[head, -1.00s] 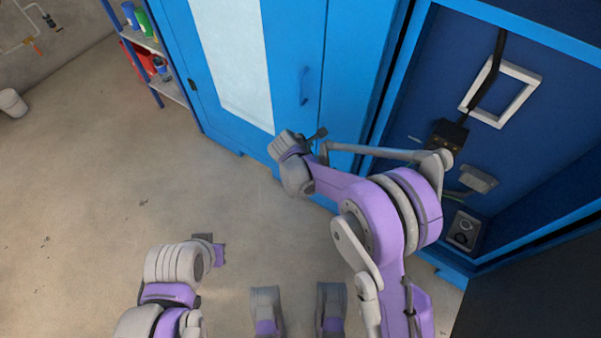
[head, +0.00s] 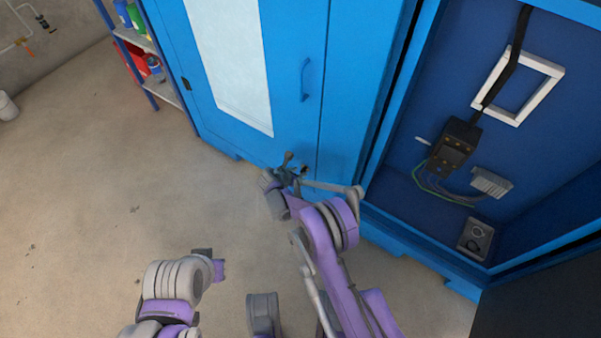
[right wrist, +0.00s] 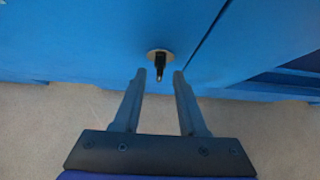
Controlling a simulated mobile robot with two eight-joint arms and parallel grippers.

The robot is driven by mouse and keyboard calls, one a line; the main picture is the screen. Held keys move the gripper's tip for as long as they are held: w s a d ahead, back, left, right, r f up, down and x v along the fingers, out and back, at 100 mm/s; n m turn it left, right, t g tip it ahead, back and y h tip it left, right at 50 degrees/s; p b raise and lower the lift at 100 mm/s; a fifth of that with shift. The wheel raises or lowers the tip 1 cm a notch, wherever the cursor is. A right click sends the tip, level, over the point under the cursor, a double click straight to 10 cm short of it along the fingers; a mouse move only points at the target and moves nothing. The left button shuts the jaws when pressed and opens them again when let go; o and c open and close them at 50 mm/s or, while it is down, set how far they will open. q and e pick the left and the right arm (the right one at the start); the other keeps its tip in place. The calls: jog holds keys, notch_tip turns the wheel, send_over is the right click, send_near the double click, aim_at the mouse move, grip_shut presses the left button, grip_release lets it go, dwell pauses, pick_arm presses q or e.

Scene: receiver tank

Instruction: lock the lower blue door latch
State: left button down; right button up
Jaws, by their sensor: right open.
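The lower blue door latch (right wrist: 159,63) shows in the right wrist view as a dark knob on a round grey plate, set on the blue door (right wrist: 95,45). It sits just left of the vertical door gap. My right gripper (right wrist: 159,72) is open. Its two fingers point at the latch, one on each side, and hold nothing. In the head view my right gripper (head: 296,165) is low in front of the blue door, and the latch is hard to make out beside it. My left gripper (head: 211,262) is low over the floor, away from the door; its fingers are unclear.
A blue door handle (head: 305,80) is higher on the same door. To the right, an open blue cabinet bay holds a black box (head: 452,148) with cables and a white frame (head: 548,82). A shelf (head: 165,90) stands at the left. The floor (head: 90,200) is clear.

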jog(key=shift+x, duration=1.35)
grip_shut()
